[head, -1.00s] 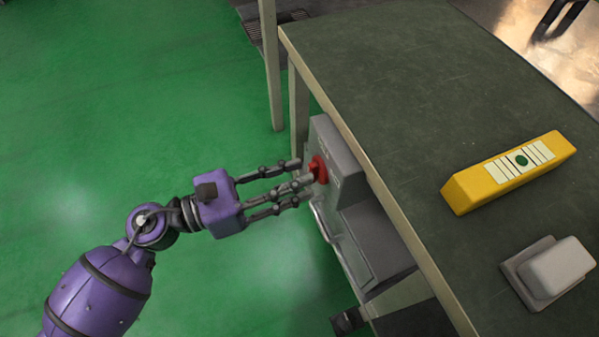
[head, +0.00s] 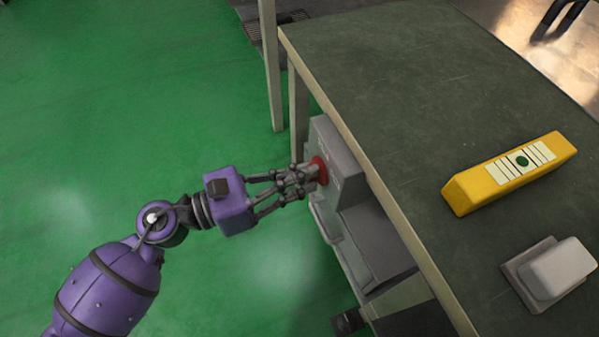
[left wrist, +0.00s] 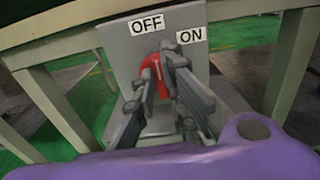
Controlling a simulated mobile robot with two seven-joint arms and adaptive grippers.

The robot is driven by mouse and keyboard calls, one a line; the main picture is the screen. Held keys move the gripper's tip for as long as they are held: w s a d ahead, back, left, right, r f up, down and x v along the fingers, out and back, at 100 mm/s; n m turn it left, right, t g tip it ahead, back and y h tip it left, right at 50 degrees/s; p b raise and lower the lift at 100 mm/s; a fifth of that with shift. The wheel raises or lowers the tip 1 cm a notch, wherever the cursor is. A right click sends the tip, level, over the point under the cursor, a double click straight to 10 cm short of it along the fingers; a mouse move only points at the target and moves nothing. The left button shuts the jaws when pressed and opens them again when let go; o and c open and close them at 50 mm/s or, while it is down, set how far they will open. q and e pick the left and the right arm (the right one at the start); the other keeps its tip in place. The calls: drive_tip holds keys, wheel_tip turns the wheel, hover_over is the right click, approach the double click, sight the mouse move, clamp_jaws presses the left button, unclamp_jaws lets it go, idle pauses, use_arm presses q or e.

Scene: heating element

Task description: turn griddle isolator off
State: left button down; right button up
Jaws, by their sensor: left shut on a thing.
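The griddle isolator is a grey box (head: 340,158) on the side of the workbench, below its top. Its red rotary knob (head: 322,170) faces left, towards my arm. In the left wrist view the red knob (left wrist: 155,70) sits below an OFF label (left wrist: 146,24), with an ON label (left wrist: 191,35) to the right. My left gripper (head: 304,176) is shut on the knob, and its fingers (left wrist: 162,66) hide part of it. I cannot tell exactly where the knob points. My right gripper is not in view.
The dark green bench top (head: 400,70) overhangs the isolator on the right. A yellow bar-shaped device (head: 500,175) and a white block on a grey base (head: 555,268) lie on it. A bench leg (head: 270,70) stands beyond the gripper. The green floor at left is clear.

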use_arm(q)
drive_tip(key=n+p, duration=0.4)
drive_tip(key=n, duration=0.2)
drive_tip(key=n+p, duration=0.4)
drive_tip(key=n, duration=0.2)
drive_tip(key=n+p, duration=0.5)
drive_tip(key=shift+w+a+f+n, duration=0.15)
drive_tip(key=shift+w+f+n, duration=0.15)
drive_tip(key=shift+n, duration=0.1)
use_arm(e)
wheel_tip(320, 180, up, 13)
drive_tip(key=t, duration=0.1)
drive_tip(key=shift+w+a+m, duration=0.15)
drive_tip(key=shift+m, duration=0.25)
use_arm(q)
drive_tip(key=shift+s, duration=0.1)
drive_tip(key=c, duration=1.8)
unclamp_jaws()
